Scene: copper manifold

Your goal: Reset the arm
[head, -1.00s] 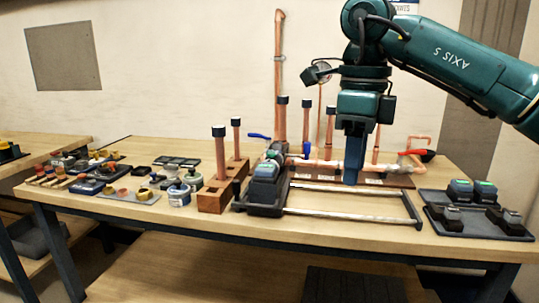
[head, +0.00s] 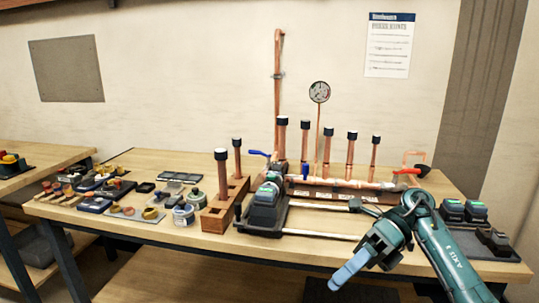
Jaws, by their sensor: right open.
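My right arm comes in from the lower right in the head view. Its gripper (head: 350,270) hangs low in front of the table's front edge, with blue fingers pointing down and left. It is open, and nothing shows between the fingers. The copper manifold (head: 345,184) stands on the table behind it, with several upright capped pipes and a round gauge (head: 319,92). The gripper is apart from the manifold. My left gripper is not in view.
A wooden rack (head: 216,217) holds two capped copper pipes. A dark green tool on a rail frame (head: 264,208) sits beside it. Small parts and trays (head: 118,190) cover the table's left. Battery chargers (head: 465,210) stand at the right. A poster (head: 390,45) hangs on the wall.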

